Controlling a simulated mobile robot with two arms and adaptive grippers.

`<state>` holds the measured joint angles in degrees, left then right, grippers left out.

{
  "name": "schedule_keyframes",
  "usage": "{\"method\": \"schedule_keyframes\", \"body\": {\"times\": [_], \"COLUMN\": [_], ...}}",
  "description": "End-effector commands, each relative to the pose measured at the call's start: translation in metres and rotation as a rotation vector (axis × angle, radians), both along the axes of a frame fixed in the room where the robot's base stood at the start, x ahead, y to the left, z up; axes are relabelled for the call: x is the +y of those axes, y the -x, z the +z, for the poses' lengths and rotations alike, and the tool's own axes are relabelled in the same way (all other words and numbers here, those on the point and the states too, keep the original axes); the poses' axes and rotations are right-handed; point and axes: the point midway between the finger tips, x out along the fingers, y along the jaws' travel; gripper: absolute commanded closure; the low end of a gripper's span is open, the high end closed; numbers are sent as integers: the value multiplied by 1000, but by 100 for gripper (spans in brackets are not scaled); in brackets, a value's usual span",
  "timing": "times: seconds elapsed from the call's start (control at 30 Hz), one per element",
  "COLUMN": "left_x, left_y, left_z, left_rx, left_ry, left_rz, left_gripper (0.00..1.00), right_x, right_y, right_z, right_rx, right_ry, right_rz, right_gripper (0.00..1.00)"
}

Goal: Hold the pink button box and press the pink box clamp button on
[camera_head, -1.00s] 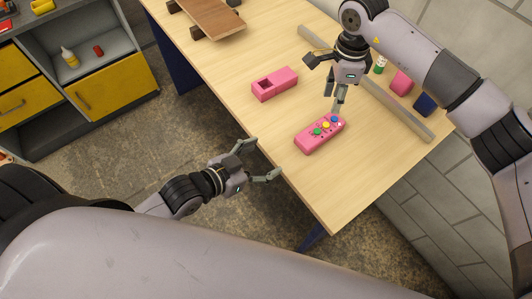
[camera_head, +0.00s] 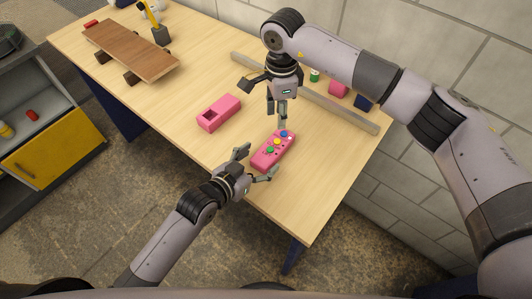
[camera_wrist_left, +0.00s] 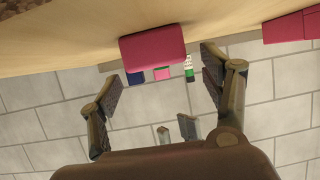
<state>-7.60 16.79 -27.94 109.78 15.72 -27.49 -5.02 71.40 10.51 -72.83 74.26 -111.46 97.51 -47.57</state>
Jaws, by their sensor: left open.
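The pink button box (camera_head: 262,163) lies on the table near its front edge, with several coloured buttons on top. It also shows in the left wrist view (camera_wrist_left: 153,47). My left gripper (camera_head: 256,164) is open at the table edge, its fingers pointing at the box's near end. In the left wrist view my left gripper (camera_wrist_left: 163,92) has its fingers spread wide, with the box ahead between their lines and nothing between the pads. My right gripper (camera_head: 276,120) points down just above the box's far end, fingers close together. Whether it touches a button cannot be told.
A second pink box with an opening (camera_head: 218,113) stands left of the button box. A long bar (camera_head: 335,108) lies behind, with small coloured objects beyond it. A brown board on blocks (camera_head: 130,50) is at the far left. The table's front right is clear.

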Motion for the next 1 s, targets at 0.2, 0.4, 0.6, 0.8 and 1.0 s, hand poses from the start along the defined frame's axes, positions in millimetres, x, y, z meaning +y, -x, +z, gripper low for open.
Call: {"method": "schedule_keyframes", "body": {"times": [0.2,0.4,0.6,0.8,1.0], "left_x": [-16,-21,-21,-21,-21], "left_y": [-24,-31,-31,-31,-31], "left_z": [-11,-15,-16,-16,-16], "left_rx": [-1,-1,-1,-1,-1], "left_ry": [1,-1,-1,-1,-1], "left_rz": [0,0,0,0,0], "left_gripper": [28,28,28,38,52], "right_x": [0,0,0,0,0], "right_y": [0,0,0,0,0], "right_z": [0,0,0,0,0], "right_rx": [0,0,0,0,0], "right_ry": [0,0,0,0,0], "right_rz": [0,0,0,0,0], "right_gripper": [67,67,67,67,67]}}
